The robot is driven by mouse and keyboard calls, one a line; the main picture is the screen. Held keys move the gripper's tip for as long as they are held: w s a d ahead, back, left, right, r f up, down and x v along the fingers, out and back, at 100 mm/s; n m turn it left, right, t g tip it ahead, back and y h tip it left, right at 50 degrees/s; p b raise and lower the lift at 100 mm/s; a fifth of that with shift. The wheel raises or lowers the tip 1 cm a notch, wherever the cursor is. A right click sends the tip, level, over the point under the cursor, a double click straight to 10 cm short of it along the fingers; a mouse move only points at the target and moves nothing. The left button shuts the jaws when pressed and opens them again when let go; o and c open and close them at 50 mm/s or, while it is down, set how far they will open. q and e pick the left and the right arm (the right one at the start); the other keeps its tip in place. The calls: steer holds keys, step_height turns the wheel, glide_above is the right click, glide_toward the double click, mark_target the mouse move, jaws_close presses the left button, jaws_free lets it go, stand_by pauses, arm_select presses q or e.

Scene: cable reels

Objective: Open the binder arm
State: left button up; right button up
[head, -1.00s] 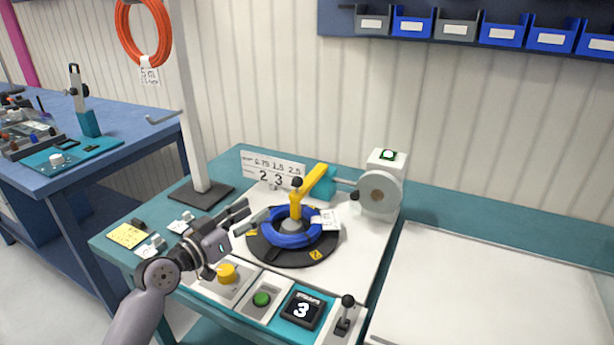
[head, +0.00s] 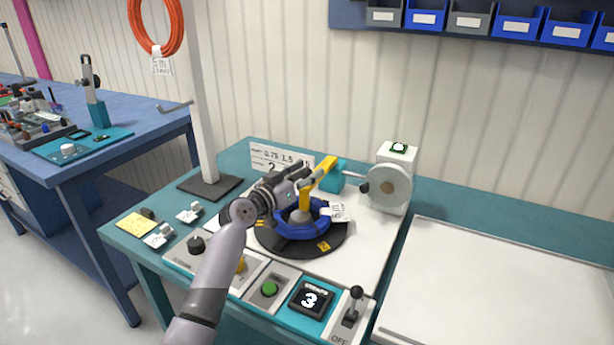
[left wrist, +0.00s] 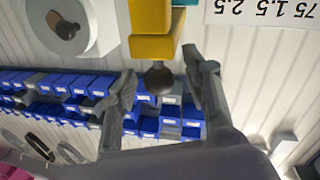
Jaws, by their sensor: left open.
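The yellow binder arm (head: 322,172) reaches from a teal block over the blue cable coil (head: 292,229) on the black turntable (head: 268,241). In the left wrist view the yellow arm (left wrist: 152,28) ends in a dark ball knob (left wrist: 160,79). My left gripper (head: 302,175) is at the arm's near left side and hides the knob in the head view. In the left wrist view my left gripper (left wrist: 160,72) is open, with the knob showing between its fingers; contact cannot be told. My right gripper is not in view.
A white number sign (head: 268,158) is behind the gripper. In front are a green button (head: 269,289), a counter showing 3 (head: 311,299) and a lever (head: 353,305). The white board (head: 490,290) at right is clear.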

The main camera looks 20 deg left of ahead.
arm_select(q)
steer(key=shift+w+d, duration=0.1)
steer(key=shift+w, duration=0.1)
steer(key=shift+c, duration=0.6)
jaws_close()
